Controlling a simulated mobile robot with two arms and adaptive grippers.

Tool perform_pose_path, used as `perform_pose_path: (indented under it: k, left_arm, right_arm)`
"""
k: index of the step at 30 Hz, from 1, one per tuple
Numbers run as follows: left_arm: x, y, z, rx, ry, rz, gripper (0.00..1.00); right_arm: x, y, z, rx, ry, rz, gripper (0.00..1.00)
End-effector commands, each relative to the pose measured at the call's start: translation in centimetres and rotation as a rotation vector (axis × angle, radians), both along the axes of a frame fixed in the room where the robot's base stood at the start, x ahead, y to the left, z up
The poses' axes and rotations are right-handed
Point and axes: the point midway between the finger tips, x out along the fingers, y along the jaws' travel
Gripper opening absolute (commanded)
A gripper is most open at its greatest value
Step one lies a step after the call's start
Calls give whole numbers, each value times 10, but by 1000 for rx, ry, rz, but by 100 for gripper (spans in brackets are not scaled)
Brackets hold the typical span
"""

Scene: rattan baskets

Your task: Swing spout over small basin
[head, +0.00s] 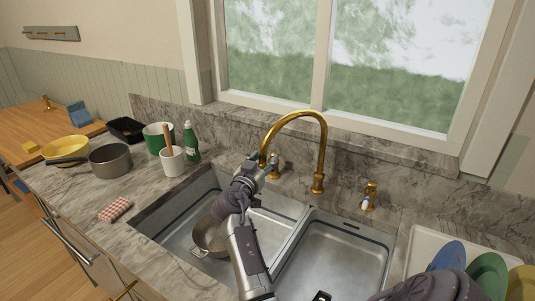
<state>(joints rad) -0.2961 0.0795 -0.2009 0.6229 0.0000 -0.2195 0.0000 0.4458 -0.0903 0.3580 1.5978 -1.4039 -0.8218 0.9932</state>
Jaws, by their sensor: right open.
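The brass gooseneck spout (323,135) rises from its base on the counter behind the sink. It arches to the left, and its tip hangs on the side of the larger left basin (180,219). The smaller basin (335,256) lies to the right of the divider and looks empty.
A brass soap dispenser (369,197) stands right of the spout base. Plates (487,273) stand at the lower right. A green bottle (191,142) and white crock (172,161) stand left of the sink.

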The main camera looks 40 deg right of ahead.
Motion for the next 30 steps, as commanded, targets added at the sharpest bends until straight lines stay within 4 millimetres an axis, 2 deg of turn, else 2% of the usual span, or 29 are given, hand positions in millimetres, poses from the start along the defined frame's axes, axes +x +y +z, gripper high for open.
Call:
perform_pose_path:
  k: [8, 17, 30]
  left_arm:
    - [-6, 3, 0, 4, 9, 3, 40]
    - [-8, 4, 0, 5, 12, 3, 40]
    - [-4, 1, 0, 1, 6, 0, 40]
  right_arm:
    - [0, 1, 0, 0, 0, 0, 50]
    - [0, 0, 0, 1, 0, 0, 0]
    - [1, 0, -1, 0, 1, 13, 0]
